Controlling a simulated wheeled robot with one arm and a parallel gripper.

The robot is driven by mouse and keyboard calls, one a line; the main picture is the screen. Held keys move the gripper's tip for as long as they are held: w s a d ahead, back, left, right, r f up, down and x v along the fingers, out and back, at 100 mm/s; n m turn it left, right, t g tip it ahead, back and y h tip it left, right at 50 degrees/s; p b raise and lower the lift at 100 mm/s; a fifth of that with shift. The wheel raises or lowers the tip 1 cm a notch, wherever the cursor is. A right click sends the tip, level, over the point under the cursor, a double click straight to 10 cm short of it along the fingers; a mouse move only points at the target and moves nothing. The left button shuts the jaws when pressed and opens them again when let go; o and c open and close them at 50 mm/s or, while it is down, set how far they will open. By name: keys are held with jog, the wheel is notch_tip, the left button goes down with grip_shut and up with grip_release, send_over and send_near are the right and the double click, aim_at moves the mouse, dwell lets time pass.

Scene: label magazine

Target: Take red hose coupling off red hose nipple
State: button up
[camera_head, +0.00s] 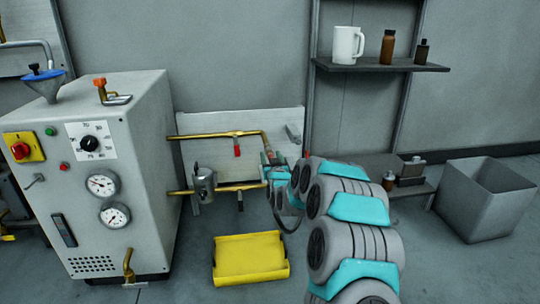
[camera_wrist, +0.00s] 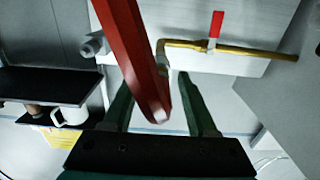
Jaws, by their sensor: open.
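My gripper (camera_wrist: 158,96) is open in the wrist view, its two dark green fingers spread apart. A large red, flat-sided bar (camera_wrist: 140,50) comes down from the top edge, close to the camera. Its rounded lower end lies between the fingers in the picture; I see no grip on it, and I cannot tell whether it is the red hose coupling. In the head view my gripper (camera_head: 268,162) is beside the right end of the upper brass pipe (camera_head: 205,135). The red nipple and coupling cannot be made out clearly there.
A red valve lever (camera_head: 237,150) hangs from the upper pipe; it also shows in the wrist view (camera_wrist: 216,24). A metal canister (camera_head: 204,184) is at the lower pipe. The grey machine (camera_head: 135,190) stands left.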

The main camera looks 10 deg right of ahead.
jog(key=shift+w, duration=1.1)
dwell(0.4)
grip_shut()
dwell(0.4)
jog(key=shift+s, duration=0.15)
dwell(0.3)
jog(key=shift+s, duration=2.85)
